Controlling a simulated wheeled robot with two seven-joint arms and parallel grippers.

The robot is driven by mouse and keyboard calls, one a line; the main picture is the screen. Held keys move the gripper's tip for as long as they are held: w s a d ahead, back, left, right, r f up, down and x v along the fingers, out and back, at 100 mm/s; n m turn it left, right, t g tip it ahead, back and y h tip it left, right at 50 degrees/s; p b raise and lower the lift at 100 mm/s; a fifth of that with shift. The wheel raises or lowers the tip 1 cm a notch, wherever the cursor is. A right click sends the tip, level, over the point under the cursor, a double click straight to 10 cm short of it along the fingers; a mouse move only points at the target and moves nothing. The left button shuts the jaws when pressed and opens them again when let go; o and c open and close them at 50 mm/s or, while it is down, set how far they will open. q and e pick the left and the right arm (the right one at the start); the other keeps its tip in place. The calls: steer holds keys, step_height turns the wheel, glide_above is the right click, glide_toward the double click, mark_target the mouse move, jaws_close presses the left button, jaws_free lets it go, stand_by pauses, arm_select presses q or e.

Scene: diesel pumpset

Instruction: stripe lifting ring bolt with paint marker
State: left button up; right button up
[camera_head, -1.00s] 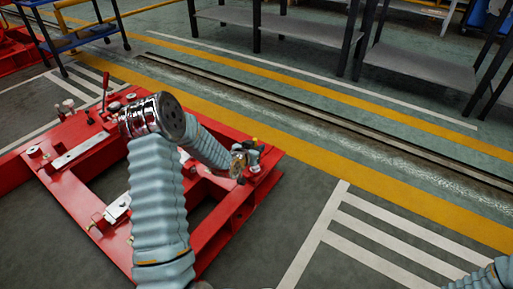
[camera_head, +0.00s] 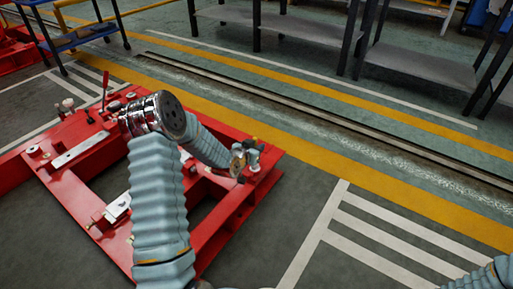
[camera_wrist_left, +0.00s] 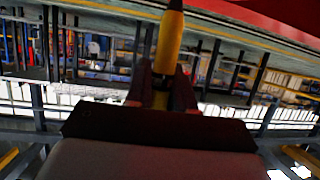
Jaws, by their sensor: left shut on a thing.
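My left gripper (camera_head: 243,160) is small in the head view, at the right corner of the red steel frame (camera_head: 218,232). In the left wrist view, its fingers (camera_wrist_left: 160,90) are shut on a yellow paint marker (camera_wrist_left: 168,45) with a dark tip. The marker points up in that picture, towards a red surface at the top edge. Small metal fittings crowd around the gripper in the head view. I cannot make out the lifting ring bolt among them, or whether the marker touches anything. My right gripper is out of view; only part of that arm shows at bottom right.
A red lever (camera_head: 105,88) and small parts stand on the frame's far left. A blue trolley (camera_head: 75,40) is at the upper left. Grey-topped benches (camera_head: 420,65) line the back. The striped floor right of the frame is clear.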

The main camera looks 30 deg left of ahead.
arm_select(q)
steer(key=shift+r, duration=0.25)
stand_by(0.3)
steer(key=shift+r+p, duration=1.15)
steer(key=shift+r, duration=1.3)
